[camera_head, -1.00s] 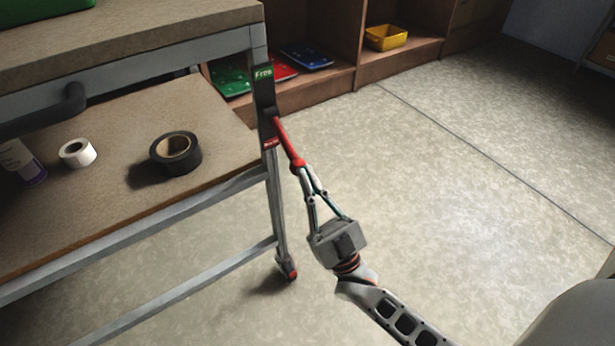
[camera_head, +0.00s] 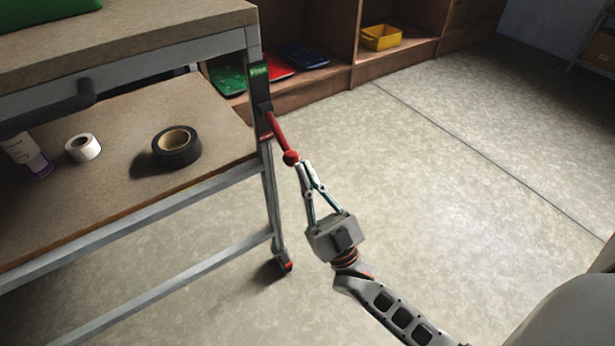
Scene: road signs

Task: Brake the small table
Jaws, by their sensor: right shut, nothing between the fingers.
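The small table (camera_head: 150,208) stands at the left, with a grey metal frame and brown shelves. A red lever (camera_head: 280,134) with a ball end sticks out from a dark plate on its right leg and slopes down to the right. The plate has a green label (camera_head: 258,71) at the top that reads like "Free", and a red label (camera_head: 266,137) lower down, too small to read. My right gripper (camera_head: 304,163) is shut and empty, its fingertips just right of and beside the lever's ball; I cannot tell if they touch. My left gripper is not in view.
A black tape roll (camera_head: 177,148), a white tape roll (camera_head: 83,147) and a bottle (camera_head: 27,156) are on the lower shelf. A wooden shelf unit with a yellow bin (camera_head: 381,37) stands behind. The floor (camera_head: 480,180) at the right is clear.

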